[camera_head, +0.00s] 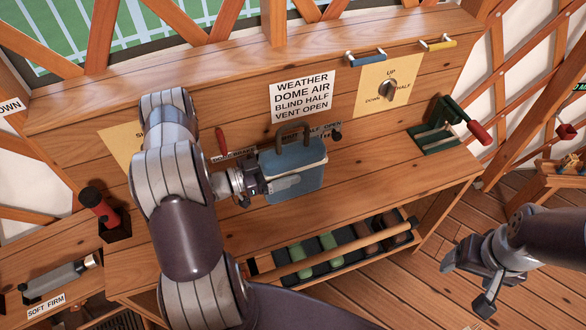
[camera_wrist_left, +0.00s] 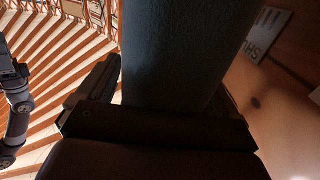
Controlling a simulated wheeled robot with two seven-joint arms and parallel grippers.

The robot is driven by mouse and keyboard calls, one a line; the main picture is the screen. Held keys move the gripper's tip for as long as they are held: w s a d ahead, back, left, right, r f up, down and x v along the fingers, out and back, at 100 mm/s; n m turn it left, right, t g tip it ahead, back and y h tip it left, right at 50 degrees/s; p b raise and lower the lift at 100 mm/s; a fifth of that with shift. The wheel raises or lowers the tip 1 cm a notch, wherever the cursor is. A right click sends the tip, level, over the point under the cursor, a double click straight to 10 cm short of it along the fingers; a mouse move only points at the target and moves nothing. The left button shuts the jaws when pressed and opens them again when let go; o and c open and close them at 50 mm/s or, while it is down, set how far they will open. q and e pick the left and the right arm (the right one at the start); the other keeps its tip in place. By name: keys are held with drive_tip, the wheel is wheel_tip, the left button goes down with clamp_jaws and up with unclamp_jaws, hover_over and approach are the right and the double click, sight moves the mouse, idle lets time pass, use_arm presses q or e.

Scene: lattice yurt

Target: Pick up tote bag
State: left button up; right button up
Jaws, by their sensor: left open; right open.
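The tote bag (camera_head: 296,172) is blue-grey with a dark arched handle and stands upright on the wooden desk shelf. In the left wrist view the bag (camera_wrist_left: 175,50) fills the space between the open jaws. One finger shows at its left there; the other is mostly hidden. I cannot tell whether the fingers touch the bag. My right gripper (camera_head: 466,278) is open and empty above the floor at the right, away from the desk.
A back panel behind the bag carries a sign (camera_head: 302,96) and a knob plate (camera_head: 388,88). A green lever with a red grip (camera_head: 479,132) stands on the right. Below the shelf is a dark tray (camera_head: 330,250) behind a wooden rail.

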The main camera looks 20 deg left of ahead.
use_arm(q)
drive_tip(key=c, duration=1.4)
